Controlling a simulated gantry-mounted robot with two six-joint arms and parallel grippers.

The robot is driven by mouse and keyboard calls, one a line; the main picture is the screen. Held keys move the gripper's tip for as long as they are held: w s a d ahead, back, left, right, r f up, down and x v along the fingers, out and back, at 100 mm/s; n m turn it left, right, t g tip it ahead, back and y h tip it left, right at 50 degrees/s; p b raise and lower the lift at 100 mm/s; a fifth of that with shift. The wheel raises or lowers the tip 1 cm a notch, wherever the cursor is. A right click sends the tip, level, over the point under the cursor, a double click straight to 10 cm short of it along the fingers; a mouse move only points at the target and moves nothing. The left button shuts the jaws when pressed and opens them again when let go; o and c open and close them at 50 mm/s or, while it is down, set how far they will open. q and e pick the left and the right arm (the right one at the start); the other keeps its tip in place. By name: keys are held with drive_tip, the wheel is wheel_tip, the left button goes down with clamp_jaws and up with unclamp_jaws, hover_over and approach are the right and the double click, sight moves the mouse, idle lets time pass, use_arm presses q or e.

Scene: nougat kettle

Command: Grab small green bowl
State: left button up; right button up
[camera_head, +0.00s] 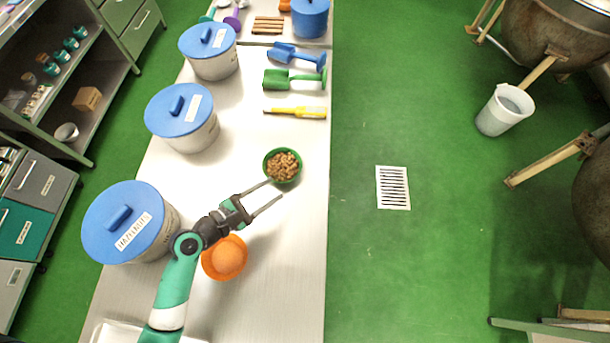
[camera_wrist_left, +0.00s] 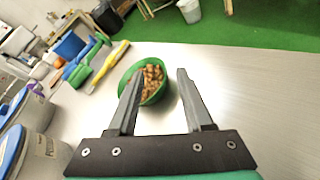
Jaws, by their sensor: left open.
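The small green bowl (camera_head: 270,166) stands upright on the steel table and holds brown nut-like pieces. It also shows in the left wrist view (camera_wrist_left: 151,98), ahead of the fingers and partly hidden by the left-hand finger. My left gripper (camera_head: 275,192) is open and empty. Its fingertips are just in front of the bowl in the head view, one close to the rim; I cannot tell whether it touches. In the left wrist view the two fingers (camera_wrist_left: 158,80) spread apart with the bowl's pieces seen between them. My right gripper is not in view.
An orange bowl (camera_head: 224,258) sits beside my left forearm. Blue-lidded tubs (camera_head: 128,222) line the table's left side. A yellow-handled tool (camera_head: 297,112), a green scoop (camera_head: 290,80) and a blue scoop (camera_head: 295,56) lie beyond the bowl. Bare table (camera_head: 300,260) lies to the right.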

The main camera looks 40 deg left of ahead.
use_arm(q)
drive_tip(key=f, duration=0.1)
drive_tip(key=s+f, duration=0.1)
drive_tip(key=shift+s+a+f+n, duration=0.25)
drive_tip(key=shift+a+f+n, duration=0.05)
drive_tip(key=shift+a+f, duration=0.1)
drive_tip(key=shift+a+r+y, duration=0.15)
drive_tip(key=shift+a+y, duration=0.05)
drive_tip(key=shift+y, duration=0.1)
drive_tip(key=shift+w+r, duration=0.1)
drive_tip(key=shift+w, duration=0.05)
drive_tip(key=b, duration=0.2)
approach(297, 174)
drive_tip(key=shift+x, duration=1.1)
drive_tip(key=shift+w+a, duration=0.1)
drive_tip(key=shift+w, duration=0.35)
drive_tip(key=b+x, duration=0.1)
drive_tip(key=x, duration=0.1)
drive_tip(key=b+x, duration=0.1)
drive_tip(key=x, duration=0.1)
drive_tip(key=shift+f, duration=0.45)
drive_tip(key=shift+w, duration=0.45)
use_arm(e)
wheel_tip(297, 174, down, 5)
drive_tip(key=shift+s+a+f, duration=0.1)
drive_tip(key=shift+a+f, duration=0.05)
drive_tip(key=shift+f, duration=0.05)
use_arm(q)
drive_tip(key=shift+c, duration=0.3)
